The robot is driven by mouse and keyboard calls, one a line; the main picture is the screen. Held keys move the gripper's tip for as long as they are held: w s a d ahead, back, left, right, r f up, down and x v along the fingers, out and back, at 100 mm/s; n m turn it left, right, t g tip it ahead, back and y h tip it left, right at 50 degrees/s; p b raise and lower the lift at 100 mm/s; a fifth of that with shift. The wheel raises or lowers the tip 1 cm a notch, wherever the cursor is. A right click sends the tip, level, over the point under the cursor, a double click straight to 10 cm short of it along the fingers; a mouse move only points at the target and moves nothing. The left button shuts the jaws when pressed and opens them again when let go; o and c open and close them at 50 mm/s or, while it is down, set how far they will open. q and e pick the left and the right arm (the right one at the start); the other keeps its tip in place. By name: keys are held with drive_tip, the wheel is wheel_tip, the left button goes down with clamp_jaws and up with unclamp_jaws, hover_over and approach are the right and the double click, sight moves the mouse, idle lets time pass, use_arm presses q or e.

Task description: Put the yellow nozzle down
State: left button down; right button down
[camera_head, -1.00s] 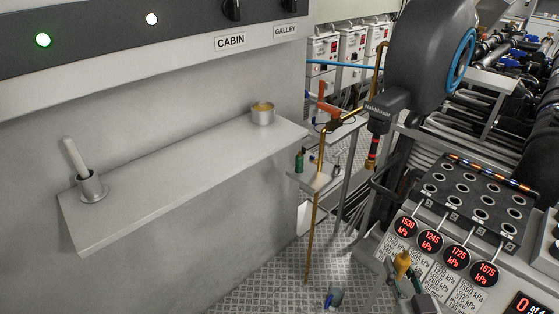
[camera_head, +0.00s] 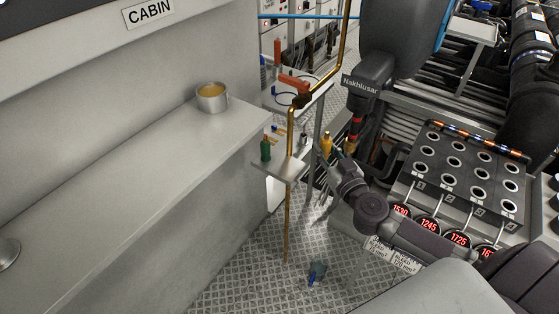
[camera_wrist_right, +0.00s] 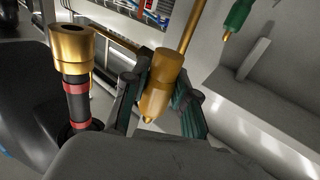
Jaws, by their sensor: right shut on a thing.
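The yellow nozzle (camera_head: 326,143) is held in my right gripper (camera_head: 332,151), between the hose end and the small grey shelf (camera_head: 289,170). In the right wrist view the gold-coloured nozzle (camera_wrist_right: 161,86) sits between the two dark green-padded fingers, its tapered tip toward the camera. The small shelf carries a green nozzle (camera_head: 265,149) at its left and small blue and yellow pieces farther back. The green nozzle also shows in the wrist view (camera_wrist_right: 238,14). The nozzle appears apart from the shelf. My left gripper is out of view.
The hose end with red bands (camera_head: 356,124) hangs close beside my right gripper; its brass tip (camera_wrist_right: 72,42) is near in the wrist view. A copper pipe (camera_head: 289,215) with an orange-handled valve (camera_head: 294,82) runs past the shelf. A wall ledge (camera_head: 150,165) lies left.

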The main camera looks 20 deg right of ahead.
drive_tip(key=b, duration=0.2)
hover_over(291, 171)
drive_tip(key=f, duration=0.5)
drive_tip(key=shift+s+d+f, duration=0.1)
drive_tip(key=shift+s+f, duration=0.1)
drive_tip(key=shift+s, duration=0.05)
drive_tip(key=shift+w+a+f, duration=0.1)
drive_tip(key=shift+w+a, duration=0.1)
wheel_tip(291, 171, down, 4)
drive_tip(key=b, duration=0.3)
drive_tip(key=shift+f+b, duration=0.1)
drive_tip(key=shift+b, duration=0.2)
drive_tip(key=c, duration=1.4)
unclamp_jaws()
drive_tip(key=o, duration=0.5)
